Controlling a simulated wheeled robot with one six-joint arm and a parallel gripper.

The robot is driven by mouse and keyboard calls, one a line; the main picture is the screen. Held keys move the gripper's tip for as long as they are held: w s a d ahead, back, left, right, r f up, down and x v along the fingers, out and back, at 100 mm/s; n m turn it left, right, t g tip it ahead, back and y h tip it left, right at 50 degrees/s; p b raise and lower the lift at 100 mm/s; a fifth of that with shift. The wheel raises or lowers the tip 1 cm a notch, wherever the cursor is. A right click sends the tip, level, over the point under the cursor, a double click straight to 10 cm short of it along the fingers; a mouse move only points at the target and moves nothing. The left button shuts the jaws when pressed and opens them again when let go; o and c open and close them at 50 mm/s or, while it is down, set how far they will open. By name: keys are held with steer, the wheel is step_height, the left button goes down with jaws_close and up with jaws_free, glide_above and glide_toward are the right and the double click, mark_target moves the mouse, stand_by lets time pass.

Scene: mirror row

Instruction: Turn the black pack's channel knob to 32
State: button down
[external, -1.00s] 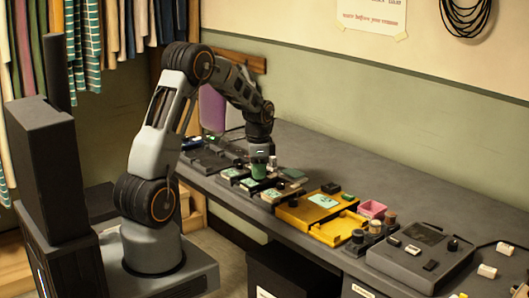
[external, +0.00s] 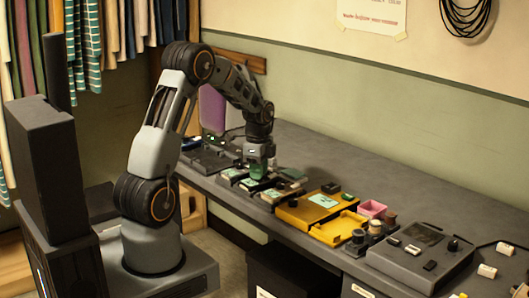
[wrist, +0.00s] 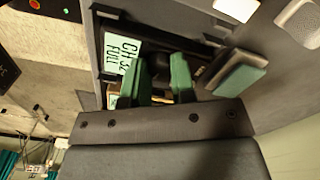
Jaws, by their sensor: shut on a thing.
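My gripper (external: 258,166) points down over the row of small dark packs on the bench. In the wrist view its two green fingers (wrist: 162,78) are closed around a small dark thing between them, which looks like the black pack's channel knob; the fingers largely hide it. The black pack (wrist: 108,22) shows as a dark body beside and beyond the fingers. A pale green card (wrist: 122,55) reading "CH 32 FULL" lies right by the left finger. The knob's pointer and scale cannot be made out.
A dark block with a grey-green top (wrist: 240,76) stands close right of the fingers. Along the bench are a yellow case (external: 305,208), a pink box (external: 371,209) and a grey console (external: 420,250). The bench behind the row is clear.

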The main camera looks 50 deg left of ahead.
stand_by(0.3)
steer(key=c, duration=0.9)
jaws_free()
steer(key=shift+c, duration=0.2)
step_height(320, 180, up, 14)
steer(key=shift+p, duration=0.3)
